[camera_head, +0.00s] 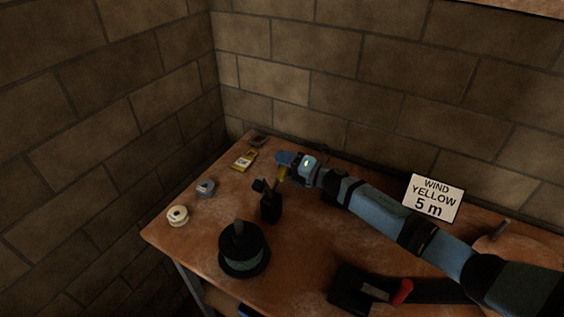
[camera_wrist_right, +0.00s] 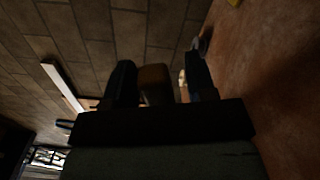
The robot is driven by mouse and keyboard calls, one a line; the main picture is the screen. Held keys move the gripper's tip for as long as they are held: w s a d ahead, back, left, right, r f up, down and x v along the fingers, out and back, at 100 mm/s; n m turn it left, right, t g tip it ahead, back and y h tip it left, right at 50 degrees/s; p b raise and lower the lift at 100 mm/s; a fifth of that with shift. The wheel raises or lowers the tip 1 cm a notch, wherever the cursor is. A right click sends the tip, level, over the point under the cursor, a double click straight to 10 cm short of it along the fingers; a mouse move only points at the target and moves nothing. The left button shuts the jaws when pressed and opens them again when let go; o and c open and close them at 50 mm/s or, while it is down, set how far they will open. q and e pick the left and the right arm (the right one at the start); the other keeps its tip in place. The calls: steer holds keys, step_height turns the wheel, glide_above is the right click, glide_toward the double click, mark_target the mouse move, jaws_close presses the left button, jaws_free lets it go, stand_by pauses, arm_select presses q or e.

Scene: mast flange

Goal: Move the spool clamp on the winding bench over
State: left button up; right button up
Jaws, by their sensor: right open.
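My left gripper is not in view.
The wooden bench (camera_head: 310,245) bears a dark spool (camera_head: 243,252) in front of the clamp. A white spool (camera_head: 178,215), a grey item (camera_head: 206,187) and a yellow item (camera_head: 244,160) lie left. A "WIND YELLOW 5 m" sign (camera_head: 433,198) stands behind my arm; a black, red-handled device (camera_head: 362,291) is in front.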

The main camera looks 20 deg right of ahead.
steer(key=p+v, duration=0.1)
steer(key=v, duration=1.2)
